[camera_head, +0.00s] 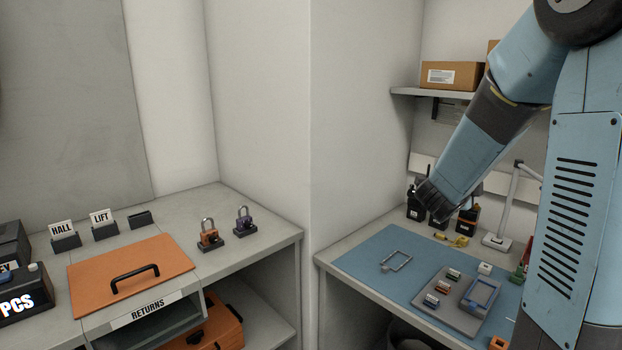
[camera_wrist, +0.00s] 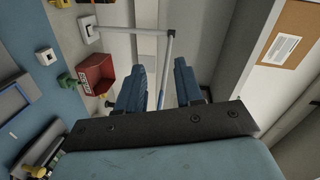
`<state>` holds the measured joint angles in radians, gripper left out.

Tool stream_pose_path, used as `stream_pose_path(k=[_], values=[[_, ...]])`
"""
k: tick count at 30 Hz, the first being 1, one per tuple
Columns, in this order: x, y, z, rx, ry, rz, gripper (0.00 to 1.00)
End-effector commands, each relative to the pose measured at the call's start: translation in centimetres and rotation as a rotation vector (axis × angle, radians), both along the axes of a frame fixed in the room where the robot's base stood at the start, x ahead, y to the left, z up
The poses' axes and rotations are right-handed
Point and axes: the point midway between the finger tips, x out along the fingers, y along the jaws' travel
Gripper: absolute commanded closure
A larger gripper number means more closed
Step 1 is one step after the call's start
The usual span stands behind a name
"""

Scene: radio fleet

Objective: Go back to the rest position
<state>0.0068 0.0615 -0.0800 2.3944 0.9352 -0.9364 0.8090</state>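My arm reaches down from the upper right in the head view. Its end, my gripper (camera_head: 432,203), is in front of the dark radios at the back of the right-hand bench. In the wrist view, the two blue fingers of my gripper (camera_wrist: 159,88) stand apart with nothing held between them. A grey lamp pole shows behind the gap. The fingertips are hard to make out in the head view, and my gripper partly hides the radios.
The right bench carries a blue mat (camera_head: 355,272), a grey tray (camera_head: 447,312) and a lamp (camera_head: 497,242). A cardboard box (camera_head: 450,75) sits on the shelf above. The left bench holds an orange lid (camera_head: 100,270) and two padlocks. A wall corner separates the benches. A red bin (camera_wrist: 97,74) shows in the wrist view.

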Motion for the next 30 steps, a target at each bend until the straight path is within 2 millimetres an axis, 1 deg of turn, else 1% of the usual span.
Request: stream_pose_path(k=[1,5,6,8,9,11,12,14,15,17,18,20,21,23,25,27,30], values=[[0.1,1.4,1.0,0.002,0.031,0.081,0.64],[-0.2,5.2,2.5,-0.021,0.143,0.299,0.64],[-0.5,6.4,2.9,-0.035,0.178,0.365,0.64],[-1.2,8.2,3.5,-0.065,0.234,0.464,0.64],[-1.7,9.4,3.9,-0.086,0.271,0.528,0.64],[-2.9,11.1,4.3,-0.124,0.329,0.623,0.64],[-3.7,12.2,4.5,-0.152,0.368,0.685,0.64],[-5.2,13.7,4.8,-0.198,0.429,0.775,0.64],[-6.3,14.7,4.9,-0.232,0.472,0.833,0.64],[-8.1,15.9,5.0,-0.287,0.537,0.918,0.64],[-9.4,16.7,5.1,-0.324,0.581,0.971,0.64],[-11.5,17.6,5.0,-0.384,0.65,1.047,0.64],[-12.9,18.1,4.9,-0.425,0.697,1.095,0.64],[-15.2,18.6,4.7,-0.484,0.77,1.164,0.64],[-18.0,19.0,4.4,-0.556,0.86,1.238,0.64],[-20.8,19.1,4.1,-0.624,0.951,1.302,0.64],[-24.3,18.9,3.6,-0.705,1.07,1.374,0.64]])
